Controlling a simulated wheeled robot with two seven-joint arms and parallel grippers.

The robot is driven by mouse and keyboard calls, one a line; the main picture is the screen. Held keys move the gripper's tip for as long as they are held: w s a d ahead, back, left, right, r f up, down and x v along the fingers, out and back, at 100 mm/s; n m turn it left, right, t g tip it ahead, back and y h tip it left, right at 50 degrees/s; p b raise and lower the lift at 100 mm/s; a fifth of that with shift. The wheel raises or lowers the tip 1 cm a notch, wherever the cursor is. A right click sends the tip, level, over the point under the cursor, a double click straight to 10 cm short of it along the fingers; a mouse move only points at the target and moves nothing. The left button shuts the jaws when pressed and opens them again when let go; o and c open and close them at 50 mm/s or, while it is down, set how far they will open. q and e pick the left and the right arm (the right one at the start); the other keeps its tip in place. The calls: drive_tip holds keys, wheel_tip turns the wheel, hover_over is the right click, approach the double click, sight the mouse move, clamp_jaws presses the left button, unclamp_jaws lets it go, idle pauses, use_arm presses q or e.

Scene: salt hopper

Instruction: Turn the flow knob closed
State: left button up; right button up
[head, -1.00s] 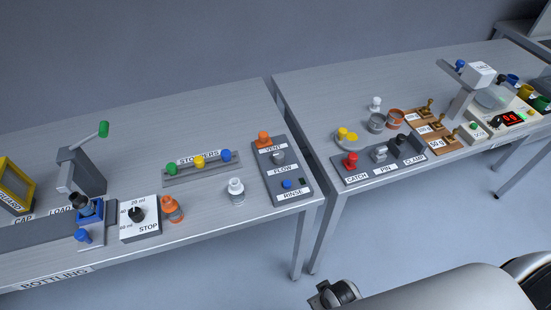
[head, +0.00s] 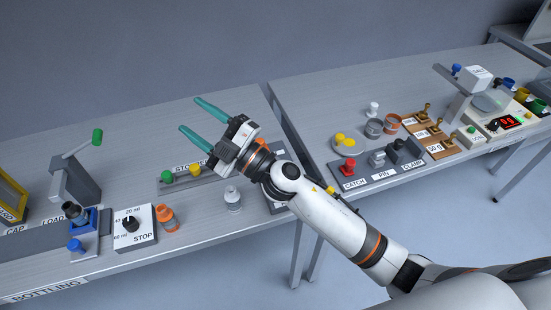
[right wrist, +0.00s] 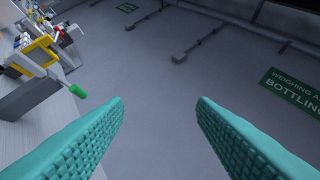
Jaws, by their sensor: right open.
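My right gripper (head: 190,114) is open and empty, with teal fingers pointing to the upper left. It is raised to the left of the panel, over the stoppers rack in the picture. In the right wrist view the fingers (right wrist: 161,103) are wide apart with only floor between them. My left gripper is not in view.
A lever stand (head: 75,180) is further left. The right table holds a catch, pin and clamp panel (head: 378,172).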

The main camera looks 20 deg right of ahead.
drive_tip(key=s+a+f+n+g+y, duration=0.15)
drive_tip(key=a+f+n+g, duration=0.45)
drive_tip(key=n+g, duration=0.8)
drive_tip(key=w+d+f+n+g+h, duration=0.2)
drive_tip(key=d+f+h, duration=0.1)
drive_tip(key=f+h, duration=0.25)
drive_tip(key=w+d+m+h, duration=0.1)
drive_tip(key=w+d+h, duration=0.2)
drive_tip(key=d+h, duration=0.5)
drive_tip(key=w+d+m+h, duration=0.1)
drive_tip(key=w+d+h, duration=0.25)
drive_tip(key=d, duration=0.85)
drive_tip(key=f+p, duration=0.1)
drive_tip(key=f, duration=0.2)
drive_tip(key=f+p, duration=0.1)
drive_tip(key=f, duration=0.3)
drive_tip(key=f+p, duration=0.1)
drive_tip(key=f, duration=0.3)
drive_tip(key=shift+s+a, duration=0.1)
drive_tip(key=shift+s, duration=0.2)
drive_tip(key=shift+f, duration=0.6)
